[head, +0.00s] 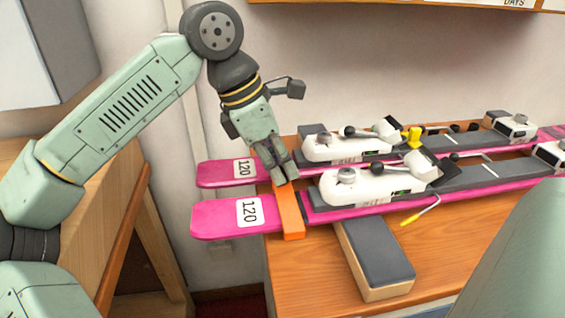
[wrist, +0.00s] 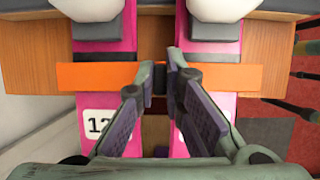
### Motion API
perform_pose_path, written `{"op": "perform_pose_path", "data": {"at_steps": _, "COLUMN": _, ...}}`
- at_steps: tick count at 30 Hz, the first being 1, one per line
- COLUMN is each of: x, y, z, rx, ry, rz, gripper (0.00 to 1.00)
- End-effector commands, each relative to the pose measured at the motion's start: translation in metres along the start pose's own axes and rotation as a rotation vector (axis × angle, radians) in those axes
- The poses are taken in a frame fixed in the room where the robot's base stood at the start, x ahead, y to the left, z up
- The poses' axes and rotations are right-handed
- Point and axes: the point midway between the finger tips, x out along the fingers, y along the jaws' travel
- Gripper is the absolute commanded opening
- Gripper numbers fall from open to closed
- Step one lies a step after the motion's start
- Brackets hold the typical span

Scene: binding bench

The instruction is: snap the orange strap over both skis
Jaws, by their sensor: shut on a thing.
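The orange strap (head: 289,212) lies across the two pink skis at their label ends. In the wrist view the strap (wrist: 100,76) spans both skis, with its ends reaching past their outer edges. The near ski (head: 220,217) and the far ski (head: 222,172) lie side by side, each with a white "120" label. My gripper (head: 285,178) points down between the skis. In the wrist view my gripper (wrist: 160,78) is shut on the strap's middle, where a small dark part shows between the fingertips. The fingers hide part of the strap there; I cannot tell whether it is fastened.
White bindings (head: 375,188) with grey levers stand on the skis to the right. A grey-topped wooden block (head: 376,258) sits under the near ski. A yellow-tipped lever (head: 420,212) sticks out in front. The wooden bench (head: 450,240) has bare room at the front.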

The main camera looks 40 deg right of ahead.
Motion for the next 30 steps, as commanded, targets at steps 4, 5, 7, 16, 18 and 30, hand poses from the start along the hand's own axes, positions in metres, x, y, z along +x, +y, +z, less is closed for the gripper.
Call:
{"op": "perform_pose_path", "data": {"at_steps": 4, "x": 0.0076, "y": 0.0006, "z": -0.0026, "rx": -0.004, "ry": -0.009, "rz": -0.015, "gripper": 0.00}}
{"op": "perform_pose_path", "data": {"at_steps": 5, "x": 0.0077, "y": 0.0005, "z": -0.0026, "rx": -0.004, "ry": -0.009, "rz": -0.015, "gripper": 0.00}}
{"op": "perform_pose_path", "data": {"at_steps": 7, "x": 0.0079, "y": 0.0005, "z": -0.0026, "rx": -0.004, "ry": -0.009, "rz": -0.015, "gripper": 0.11}}
{"op": "perform_pose_path", "data": {"at_steps": 16, "x": 0.0083, "y": 0.0005, "z": -0.0025, "rx": -0.003, "ry": -0.009, "rz": -0.015, "gripper": 0.31}}
{"op": "perform_pose_path", "data": {"at_steps": 18, "x": 0.0083, "y": 0.0005, "z": -0.0024, "rx": -0.003, "ry": -0.009, "rz": -0.015, "gripper": 0.33}}
{"op": "perform_pose_path", "data": {"at_steps": 30, "x": 0.0085, "y": 0.0004, "z": -0.0022, "rx": -0.003, "ry": -0.009, "rz": -0.016, "gripper": 0.48}}
